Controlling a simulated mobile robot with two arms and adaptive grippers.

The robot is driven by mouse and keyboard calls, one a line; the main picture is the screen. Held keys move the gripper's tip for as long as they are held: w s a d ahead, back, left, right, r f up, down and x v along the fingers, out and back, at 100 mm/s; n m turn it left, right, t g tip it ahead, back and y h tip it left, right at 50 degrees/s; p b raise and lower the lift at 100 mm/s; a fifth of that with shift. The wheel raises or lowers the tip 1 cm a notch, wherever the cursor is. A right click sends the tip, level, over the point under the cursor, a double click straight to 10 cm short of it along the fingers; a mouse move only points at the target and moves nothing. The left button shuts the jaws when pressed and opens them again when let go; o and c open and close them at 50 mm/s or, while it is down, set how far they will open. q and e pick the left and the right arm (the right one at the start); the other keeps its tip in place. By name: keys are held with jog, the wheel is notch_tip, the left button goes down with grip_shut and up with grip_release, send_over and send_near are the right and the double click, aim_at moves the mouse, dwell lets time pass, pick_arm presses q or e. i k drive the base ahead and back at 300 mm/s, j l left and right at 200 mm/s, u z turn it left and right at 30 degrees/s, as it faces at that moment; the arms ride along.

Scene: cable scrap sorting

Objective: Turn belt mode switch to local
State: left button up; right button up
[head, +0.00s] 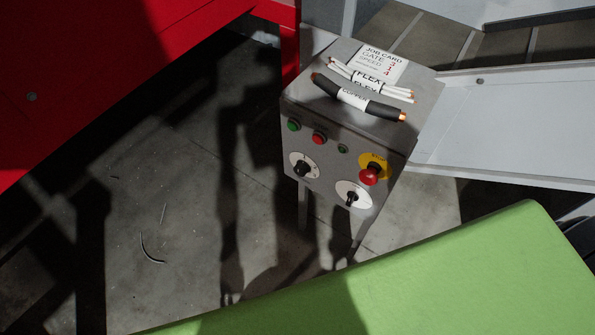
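A grey control box (325,190) stands on legs near the middle of the head view. Its front panel has two black rotary knobs on white dials, a left knob (302,170) and a right knob (351,198). The dial labels are too small to read, so I cannot tell which knob is the belt mode switch or how it is set. A green button (294,126), a red button (319,138), a small green button or lamp (342,149) and a red mushroom button (369,175) on a yellow plate are also on the panel. Neither gripper is in view.
On the box top lie a job card (384,62), white cables (395,92) and a black cable (382,108) with copper ends. A red structure (110,70) is at upper left, a light grey chute (510,120) at right, a green surface (450,275) in front. Scraps lie on the floor.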

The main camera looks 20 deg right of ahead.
aim_at(352, 196)
jog(key=l+z, duration=0.35)
jog(key=i+l+z, duration=0.1)
jog(key=z, duration=0.3)
